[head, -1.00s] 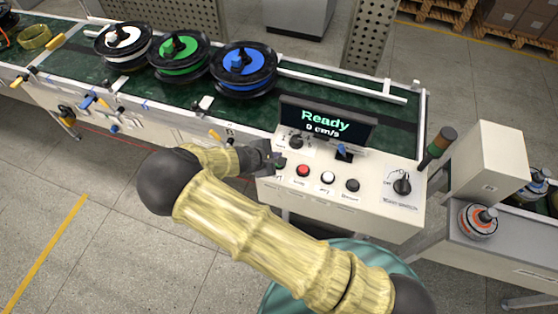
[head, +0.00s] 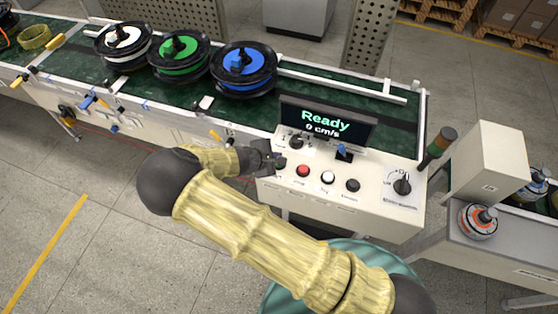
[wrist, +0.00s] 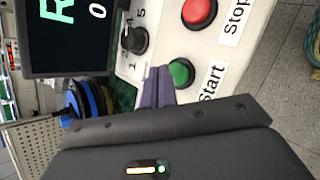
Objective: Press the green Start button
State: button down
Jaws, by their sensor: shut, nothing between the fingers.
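The green Start button (wrist: 181,72) sits on the white control panel, beside its "Start" label (wrist: 212,81) in the wrist view. My gripper (wrist: 158,72) is shut, with its fingertips at the left edge of the button in that view; whether they touch it I cannot tell. In the head view my gripper (head: 277,160) is at the left end of the panel (head: 330,195), and the green button is mostly hidden behind it. The display (head: 327,122) reads "Ready" and "0 cm/s".
A red Stop button (head: 303,170), a white button (head: 328,177) and a black button (head: 352,186) stand in a row to the right. A black knob (head: 296,142) is close behind my gripper. Several spools, one with a blue hub (head: 243,66), lie on the green conveyor.

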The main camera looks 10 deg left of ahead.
jog(key=shift+f, duration=0.1)
jog(key=shift+f+b, duration=0.35)
jog(key=shift+b, duration=0.1)
